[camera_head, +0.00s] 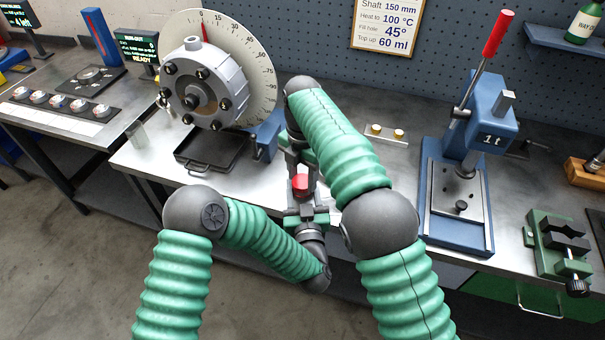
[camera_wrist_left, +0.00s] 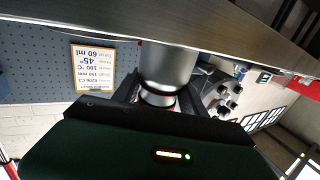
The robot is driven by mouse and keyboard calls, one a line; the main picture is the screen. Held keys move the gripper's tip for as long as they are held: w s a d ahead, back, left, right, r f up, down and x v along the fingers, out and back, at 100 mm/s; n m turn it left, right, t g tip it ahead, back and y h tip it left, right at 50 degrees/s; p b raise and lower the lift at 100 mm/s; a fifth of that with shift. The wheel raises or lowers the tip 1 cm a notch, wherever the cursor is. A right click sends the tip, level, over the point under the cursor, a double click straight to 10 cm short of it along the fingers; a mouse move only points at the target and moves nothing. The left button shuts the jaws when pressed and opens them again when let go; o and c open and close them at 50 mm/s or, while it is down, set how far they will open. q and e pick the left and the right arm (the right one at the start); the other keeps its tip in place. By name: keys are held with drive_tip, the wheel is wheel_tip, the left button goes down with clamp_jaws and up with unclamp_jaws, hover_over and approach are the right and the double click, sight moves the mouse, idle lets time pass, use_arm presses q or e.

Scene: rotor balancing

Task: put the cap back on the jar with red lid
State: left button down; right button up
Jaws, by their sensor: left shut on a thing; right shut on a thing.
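The jar is mostly hidden by the grippers in the head view. Whether the lid touches the jar I cannot tell.
A rotor (camera_head: 205,88) with a dial stands behind on the left, above a black tray (camera_head: 212,150). A blue press (camera_head: 455,190) with a red-handled lever and a green vise (camera_head: 560,245) stand on the right.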

drive_tip(key=shift+f, duration=0.6)
idle(0.3)
